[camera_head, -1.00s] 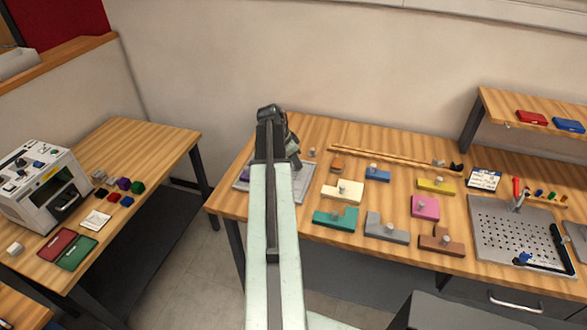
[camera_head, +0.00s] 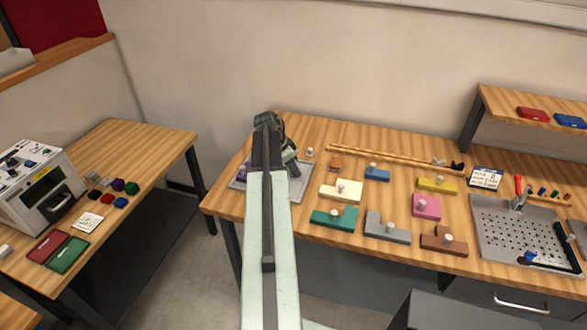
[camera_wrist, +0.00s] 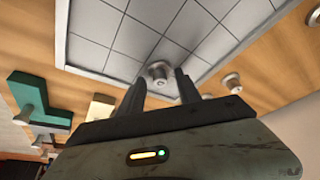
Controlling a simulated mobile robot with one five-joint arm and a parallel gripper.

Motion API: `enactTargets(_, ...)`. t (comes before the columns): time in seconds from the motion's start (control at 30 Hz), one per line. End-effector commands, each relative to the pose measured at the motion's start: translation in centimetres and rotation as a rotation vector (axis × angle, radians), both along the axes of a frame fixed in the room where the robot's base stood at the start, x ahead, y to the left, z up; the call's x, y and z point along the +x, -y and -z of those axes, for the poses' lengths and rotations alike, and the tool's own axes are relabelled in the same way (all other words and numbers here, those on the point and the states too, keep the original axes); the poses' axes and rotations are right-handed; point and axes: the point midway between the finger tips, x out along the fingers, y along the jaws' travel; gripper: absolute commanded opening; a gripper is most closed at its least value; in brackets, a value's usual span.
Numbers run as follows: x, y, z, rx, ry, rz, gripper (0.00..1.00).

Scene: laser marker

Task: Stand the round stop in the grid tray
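The grid tray (camera_wrist: 128,36) is a pale square-lined plate with a grey rim, filling the upper middle of the wrist view. In the head view the tray (camera_head: 299,194) lies at the left end of the long bench, partly behind my arm. A round metal stop (camera_wrist: 159,72) is over the tray near its edge, between and just beyond my fingertips. My gripper (camera_wrist: 160,80) is open, with a gap seen on both sides of the stop. Whether the stop's base rests flat is hard to tell. In the head view my arm hides the stop and fingertips.
Another round knob (camera_wrist: 231,82) stands on the wood outside the tray; a knob also shows beside it in the head view (camera_head: 310,152). Coloured knobbed blocks, including a teal one (camera_head: 328,219) and a cream one (camera_head: 335,194), stand right of the tray. A perforated plate (camera_head: 505,225) lies farther right.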

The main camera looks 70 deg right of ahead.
Motion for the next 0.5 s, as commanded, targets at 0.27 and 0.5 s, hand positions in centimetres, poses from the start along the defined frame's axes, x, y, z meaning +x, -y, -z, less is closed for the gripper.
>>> enactTargets(0.27,-0.1,0.0,-0.2,0.000,0.000,0.001,0.40)
enactTargets(0.5,0.5,-0.6,-3.1,0.000,0.000,0.000,0.40)
